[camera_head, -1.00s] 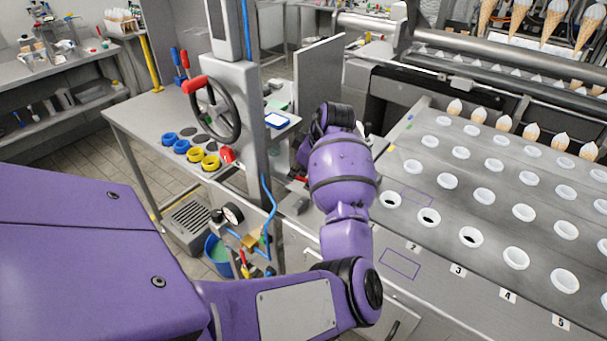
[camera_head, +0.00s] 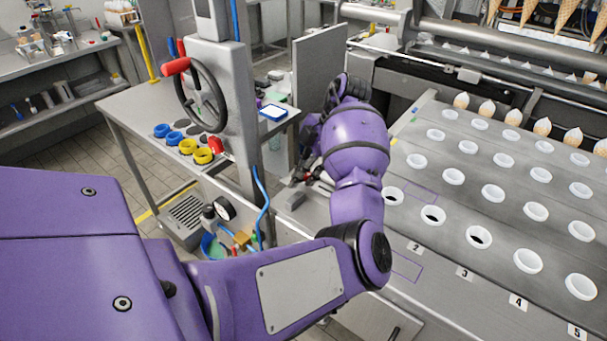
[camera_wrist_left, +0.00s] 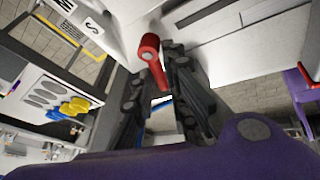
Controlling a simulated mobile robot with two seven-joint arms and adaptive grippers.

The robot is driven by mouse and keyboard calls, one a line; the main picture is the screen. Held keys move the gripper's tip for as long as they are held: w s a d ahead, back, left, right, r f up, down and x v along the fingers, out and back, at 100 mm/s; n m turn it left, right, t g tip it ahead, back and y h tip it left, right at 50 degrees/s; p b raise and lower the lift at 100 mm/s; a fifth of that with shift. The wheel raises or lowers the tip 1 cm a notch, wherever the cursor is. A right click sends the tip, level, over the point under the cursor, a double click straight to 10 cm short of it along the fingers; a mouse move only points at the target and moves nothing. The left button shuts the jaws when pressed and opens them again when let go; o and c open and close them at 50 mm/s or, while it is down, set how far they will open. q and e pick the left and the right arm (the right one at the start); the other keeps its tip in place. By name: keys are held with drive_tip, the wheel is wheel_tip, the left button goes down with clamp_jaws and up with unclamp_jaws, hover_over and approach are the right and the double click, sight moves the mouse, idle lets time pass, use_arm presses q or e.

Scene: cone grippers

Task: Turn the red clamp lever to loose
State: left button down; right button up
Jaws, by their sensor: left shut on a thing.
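The red clamp lever (camera_wrist_left: 151,48) shows in the left wrist view, with its round end at the top and its shaft running down between the fingers. My left gripper (camera_wrist_left: 158,75) is shut on the lever, one dark finger on each side. In the head view my left gripper (camera_head: 303,168) is low beside the machine's metal deck, partly hidden behind my purple wrist. Only a small bit of red shows by it there, and the lever's angle cannot be told from that view. My right gripper is in neither view.
A post with a black handwheel (camera_head: 203,97) and a red knob (camera_head: 216,146) stands left of my gripper. Blue and yellow rings (camera_head: 188,146) lie on the side table (camera_head: 130,105). A deck with rows of white cups (camera_head: 493,193) lies to the right.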

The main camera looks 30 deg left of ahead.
use_arm(q)
drive_tip(key=shift+w+a+r+n, duration=0.2)
drive_tip(key=shift+r+n, duration=0.15)
drive_tip(key=shift+n, duration=0.45)
drive_tip(key=shift+d+n+g+h, duration=0.25)
drive_tip(key=shift+n+g+h, duration=0.15)
drive_tip(key=shift+n, duration=0.5)
drive_tip(key=shift+r, duration=0.1)
drive_tip(key=c, duration=1.8)
unclamp_jaws()
drive_tip(key=shift+s+f, duration=0.1)
drive_tip(key=shift+f, duration=0.15)
drive_tip(key=shift+d+f+b, duration=0.1)
drive_tip(key=shift+b, duration=0.2)
